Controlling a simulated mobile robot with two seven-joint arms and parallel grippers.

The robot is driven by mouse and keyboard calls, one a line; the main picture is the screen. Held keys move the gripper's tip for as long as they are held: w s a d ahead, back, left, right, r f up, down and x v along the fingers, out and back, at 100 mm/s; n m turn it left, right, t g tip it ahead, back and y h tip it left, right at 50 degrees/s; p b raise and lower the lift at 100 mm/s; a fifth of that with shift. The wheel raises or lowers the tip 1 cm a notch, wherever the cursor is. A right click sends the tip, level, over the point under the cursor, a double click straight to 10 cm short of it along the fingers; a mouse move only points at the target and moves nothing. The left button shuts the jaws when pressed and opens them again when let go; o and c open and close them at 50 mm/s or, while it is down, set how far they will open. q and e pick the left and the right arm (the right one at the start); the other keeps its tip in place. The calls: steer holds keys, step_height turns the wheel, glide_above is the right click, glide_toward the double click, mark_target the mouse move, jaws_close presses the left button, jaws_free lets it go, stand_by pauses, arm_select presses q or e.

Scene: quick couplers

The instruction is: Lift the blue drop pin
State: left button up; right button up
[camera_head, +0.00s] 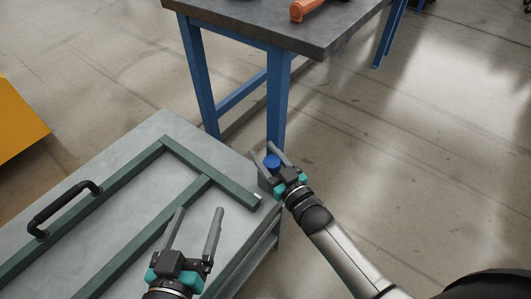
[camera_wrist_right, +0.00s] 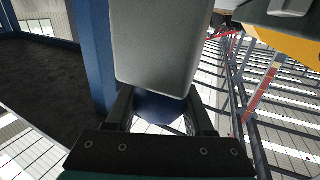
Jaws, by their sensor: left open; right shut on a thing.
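The blue drop pin (camera_head: 271,162) shows as a round blue cap at the right corner of the grey cart top. My right gripper (camera_head: 261,150) is shut on it, with one finger on each side. In the right wrist view the blue pin (camera_wrist_right: 158,106) sits between the fingers, partly hidden by a grey block (camera_wrist_right: 155,45) in front. I cannot tell whether the pin is still seated. My left gripper (camera_head: 199,212) is open and empty over the cart, near the green frame (camera_head: 188,205).
The grey cart top (camera_head: 150,140) carries the green frame and a black handle (camera_head: 65,208). A blue-legged table (camera_head: 280,30) with an orange object (camera_head: 305,9) stands behind. A yellow block (camera_head: 18,120) is at left. The floor at right is clear.

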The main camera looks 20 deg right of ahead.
jaws_close()
stand_by(0.4)
steer(key=shift+r+p, duration=0.55)
steer(key=shift+p, duration=0.1)
steer(key=shift+r+p, duration=1.15)
steer(key=shift+p, duration=0.05)
steer(key=shift+r+p, duration=0.45)
steer(key=shift+p, duration=0.05)
arm_select(q)
steer(key=s+a+f+g+y, duration=0.2)
steer(key=s+a+g+y, duration=0.1)
steer(key=a+g, duration=0.5)
steer(key=shift+s+a+y, duration=0.35)
steer(key=shift+s+y, duration=0.05)
steer(key=shift+y, duration=0.3)
arm_select(e)
steer(key=shift+w+r, duration=0.1)
